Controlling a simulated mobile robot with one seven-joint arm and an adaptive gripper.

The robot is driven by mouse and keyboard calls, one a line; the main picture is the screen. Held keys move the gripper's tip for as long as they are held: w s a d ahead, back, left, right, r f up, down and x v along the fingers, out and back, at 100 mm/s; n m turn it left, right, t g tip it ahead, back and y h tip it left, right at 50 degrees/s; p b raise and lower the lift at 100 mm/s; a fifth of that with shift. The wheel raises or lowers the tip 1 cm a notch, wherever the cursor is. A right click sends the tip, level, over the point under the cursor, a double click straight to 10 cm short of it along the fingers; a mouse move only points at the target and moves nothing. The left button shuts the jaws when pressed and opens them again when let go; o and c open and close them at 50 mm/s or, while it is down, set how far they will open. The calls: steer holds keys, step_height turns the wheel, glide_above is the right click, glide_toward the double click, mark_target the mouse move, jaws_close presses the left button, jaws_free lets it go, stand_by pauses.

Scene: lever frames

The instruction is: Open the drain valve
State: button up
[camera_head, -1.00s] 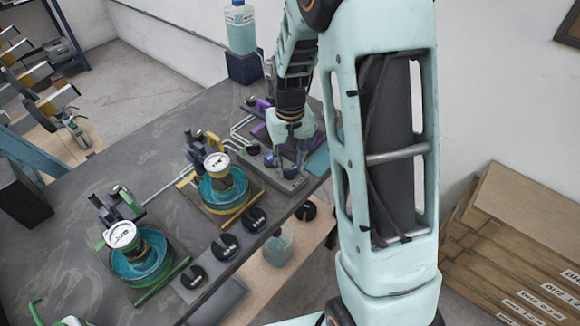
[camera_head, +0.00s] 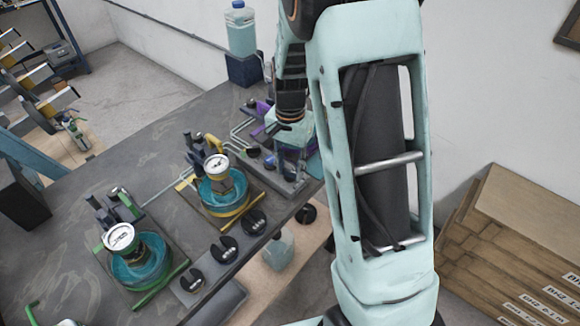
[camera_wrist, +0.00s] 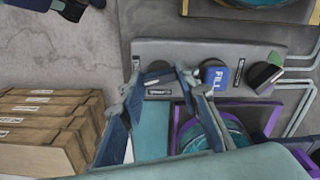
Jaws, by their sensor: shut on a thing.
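The drain valve (camera_wrist: 158,78) is a dark knob above a label strip on a grey panel (camera_wrist: 190,48) in the wrist view. My gripper (camera_wrist: 160,77) has one finger on each side of this knob and is shut on it. Its fingers hide part of the knob. A blue FILL knob (camera_wrist: 212,76) and a black knob (camera_wrist: 264,74) by a green patch sit to its right. In the head view my gripper (camera_head: 292,168) is at the far-right panel (camera_head: 275,180), and the drain valve is mostly hidden behind it.
Two teal basins with gauges, yellow-framed (camera_head: 222,195) and green-framed (camera_head: 143,262), stand on the dark bench (camera_head: 70,235). Several black knobs line its front edge. A blue-capped bottle (camera_head: 241,30) stands behind. Wooden boxes (camera_head: 515,235) lie at right.

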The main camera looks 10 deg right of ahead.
stand_by(0.3)
steer(key=o, duration=1.2)
steer(key=shift+c, duration=0.2)
step_height(320, 180, up, 12)
stand_by(0.4)
